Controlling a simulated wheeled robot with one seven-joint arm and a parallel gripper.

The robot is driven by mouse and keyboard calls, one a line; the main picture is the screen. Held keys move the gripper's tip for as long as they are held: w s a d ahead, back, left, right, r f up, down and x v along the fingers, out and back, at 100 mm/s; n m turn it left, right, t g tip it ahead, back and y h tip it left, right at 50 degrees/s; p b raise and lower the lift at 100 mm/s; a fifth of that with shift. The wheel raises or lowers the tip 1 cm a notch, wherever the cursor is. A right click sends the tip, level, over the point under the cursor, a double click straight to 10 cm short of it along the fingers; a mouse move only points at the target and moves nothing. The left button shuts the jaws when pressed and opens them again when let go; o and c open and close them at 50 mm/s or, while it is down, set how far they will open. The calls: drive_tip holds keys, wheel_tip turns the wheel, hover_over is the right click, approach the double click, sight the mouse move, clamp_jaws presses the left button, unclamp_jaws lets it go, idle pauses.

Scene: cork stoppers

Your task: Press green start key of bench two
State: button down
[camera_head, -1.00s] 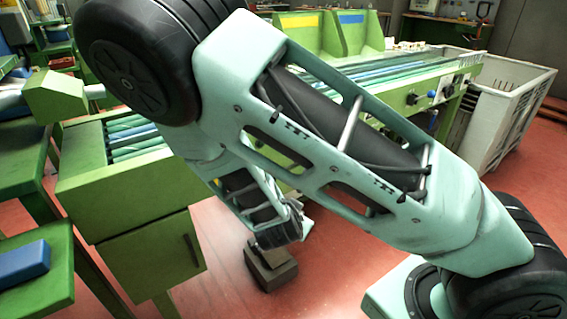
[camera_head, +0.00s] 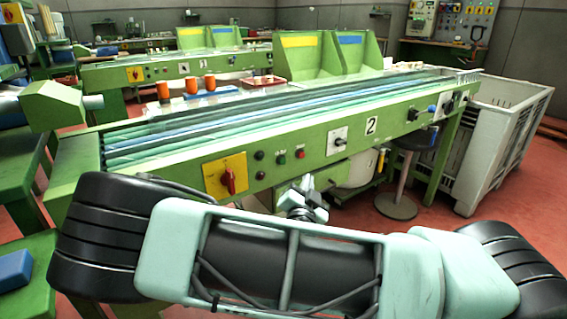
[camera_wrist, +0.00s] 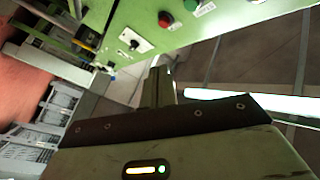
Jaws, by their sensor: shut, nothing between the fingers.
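The green start key (camera_head: 281,159) is a small round button on the front panel of the green bench (camera_head: 225,155) marked 2. A red button (camera_head: 300,154) sits just right of it. In the wrist view the green key (camera_wrist: 191,5) shows at the top edge, beside the red button (camera_wrist: 165,18). My gripper (camera_head: 319,203) is shut and empty, in front of and below the buttons in the head view, apart from the panel. The wrist view shows its closed fingers (camera_wrist: 158,86), pointing toward the panel side. My forearm hides part of the bench's lower front.
A red rotary switch on a yellow plate (camera_head: 226,177) is left of the keys. A white plate with a dark knob (camera_head: 338,140) is right of them. A stool (camera_head: 397,205) and a grey crate (camera_head: 500,130) stand at right. Another green bench (camera_head: 110,76) stands behind.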

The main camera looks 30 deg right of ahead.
drive_tip(key=w, duration=0.8)
drive_tip(key=shift+a, duration=0.15)
drive_tip(key=shift+w+b, duration=0.1)
drive_tip(key=shift+b, duration=0.2)
idle(1.6)
drive_tip(key=shift+w, duration=0.35)
drive_tip(key=shift+w, duration=0.4)
idle(0.6)
drive_tip(key=shift+s, duration=0.85)
drive_tip(key=shift+s, duration=0.1)
drive_tip(key=s, duration=0.4)
drive_tip(key=shift+s, duration=0.4)
